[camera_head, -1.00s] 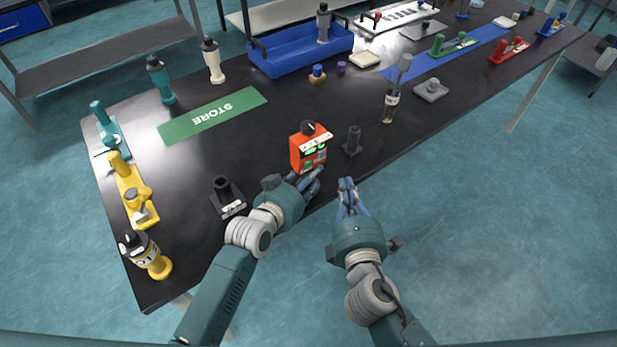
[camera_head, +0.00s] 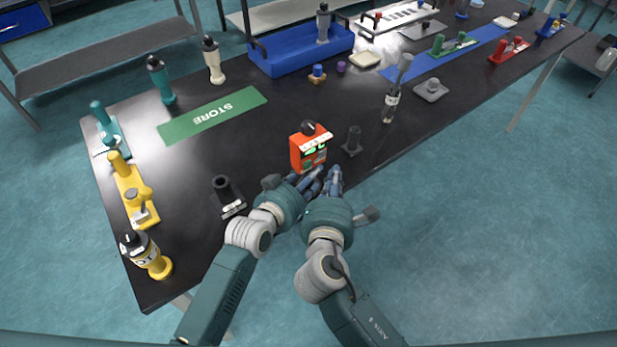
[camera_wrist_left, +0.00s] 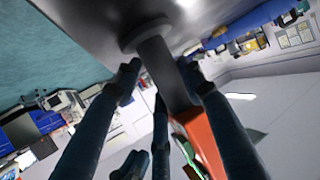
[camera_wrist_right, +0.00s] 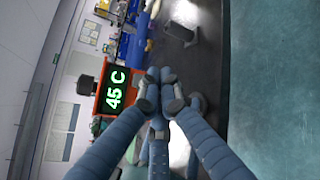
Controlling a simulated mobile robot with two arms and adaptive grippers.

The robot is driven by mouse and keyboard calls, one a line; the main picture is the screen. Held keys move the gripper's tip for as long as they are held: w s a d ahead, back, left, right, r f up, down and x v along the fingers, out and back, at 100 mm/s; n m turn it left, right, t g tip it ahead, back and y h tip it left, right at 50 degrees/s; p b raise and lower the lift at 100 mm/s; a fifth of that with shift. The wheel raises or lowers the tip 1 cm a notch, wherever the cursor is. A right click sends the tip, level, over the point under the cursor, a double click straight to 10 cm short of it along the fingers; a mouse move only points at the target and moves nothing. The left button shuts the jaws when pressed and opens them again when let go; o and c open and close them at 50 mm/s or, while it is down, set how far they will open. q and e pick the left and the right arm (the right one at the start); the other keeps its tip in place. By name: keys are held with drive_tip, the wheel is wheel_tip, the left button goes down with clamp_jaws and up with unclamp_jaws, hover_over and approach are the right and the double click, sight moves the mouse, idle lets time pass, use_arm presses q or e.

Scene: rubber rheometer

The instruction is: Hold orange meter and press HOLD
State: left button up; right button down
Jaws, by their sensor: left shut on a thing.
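The orange meter (camera_head: 308,152) is upright near the table's front edge, with a black knob on top. Its screen (camera_wrist_right: 115,90) reads "45 C" in the right wrist view. My left gripper (camera_head: 312,181) is shut around the dark stem (camera_wrist_left: 166,75) below the orange body; the stem's round flange is at the table surface in the left wrist view. My right gripper (camera_head: 333,175) has its fingertips together and empty, close in front of the meter's lower face, beside the left fingers. It also shows in the right wrist view (camera_wrist_right: 160,90). The HOLD button cannot be made out; the fingertips may cover it.
A dark grey post (camera_head: 353,142) stands just right of the meter. A black holder (camera_head: 227,195) is to its left. The table centre is mostly clear.

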drive_tip(key=shift+w+a, duration=0.45)
drive_tip(key=shift+w, duration=0.2)
drive_tip(key=shift+w+a, duration=0.45)
drive_tip(key=shift+w, duration=0.15)
drive_tip(key=shift+w, duration=0.1)
idle(0.5)
drive_tip(key=shift+w+a, duration=0.25)
drive_tip(key=shift+w, duration=0.05)
idle(0.4)
drive_tip(key=shift+s+d, duration=0.25)
drive_tip(key=shift+s, duration=0.15)
drive_tip(key=s+d, duration=0.3)
drive_tip(key=s, duration=0.2)
drive_tip(key=shift+d, duration=0.25)
idle(0.3)
